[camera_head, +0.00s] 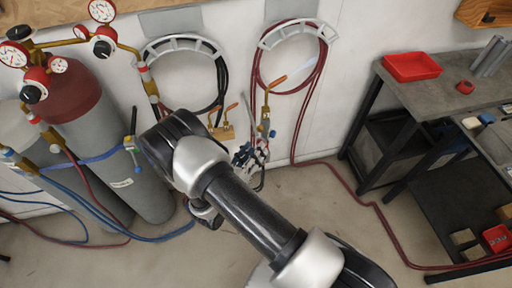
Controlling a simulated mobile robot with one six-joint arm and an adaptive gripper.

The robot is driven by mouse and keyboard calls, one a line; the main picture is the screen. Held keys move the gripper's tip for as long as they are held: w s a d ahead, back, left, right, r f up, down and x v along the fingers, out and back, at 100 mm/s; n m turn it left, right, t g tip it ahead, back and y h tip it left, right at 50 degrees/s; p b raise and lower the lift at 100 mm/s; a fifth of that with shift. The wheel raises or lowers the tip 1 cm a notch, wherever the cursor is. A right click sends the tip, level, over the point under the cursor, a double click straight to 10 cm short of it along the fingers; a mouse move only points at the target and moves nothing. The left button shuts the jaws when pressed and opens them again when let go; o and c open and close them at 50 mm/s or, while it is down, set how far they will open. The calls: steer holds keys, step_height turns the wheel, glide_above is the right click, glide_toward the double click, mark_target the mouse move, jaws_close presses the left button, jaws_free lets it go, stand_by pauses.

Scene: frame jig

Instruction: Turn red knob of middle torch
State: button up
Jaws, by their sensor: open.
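Brass torches with orange levers hang at the wall. One torch (222,128) is in the middle, just left of my gripper, with its lower part close to my arm. Another torch (266,108) hangs right of it with a blue knob (272,133) low on its body. A third (148,82) hangs further left. I cannot make out the red knob of the middle torch at this size. My gripper (251,157) is in front of the wall, just below the middle and right torches. It is open, small in view and partly hidden by my arm. I cannot tell whether it touches a torch.
Hose coils hang on white racks (180,43). A workbench (455,88) with a red tray (411,66) stands at the right. Red and blue hoses cross the floor. Open floor lies between bench and cylinders.

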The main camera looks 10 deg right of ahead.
steer(key=v, duration=1)
steer(key=s+d+r+m+g+y, duration=0.1)
steer(key=s+d+r+m+g, duration=0.3)
steer(key=d+r+m+g, duration=0.4)
steer(key=s+d+r+m+g, duration=0.5)
steer(key=r+m+g, duration=0.1)
steer(key=r+m, duration=0.5)
steer(key=s+a+r+m+t+y, duration=0.4)
steer(key=s+r+m+y, duration=0.5)
steer(key=m, duration=0.5)
steer(key=shift+s+r+t+y, duration=0.2)
steer(key=shift+r+t+y, duration=0.5)
steer(key=shift+t+y, duration=0.3)
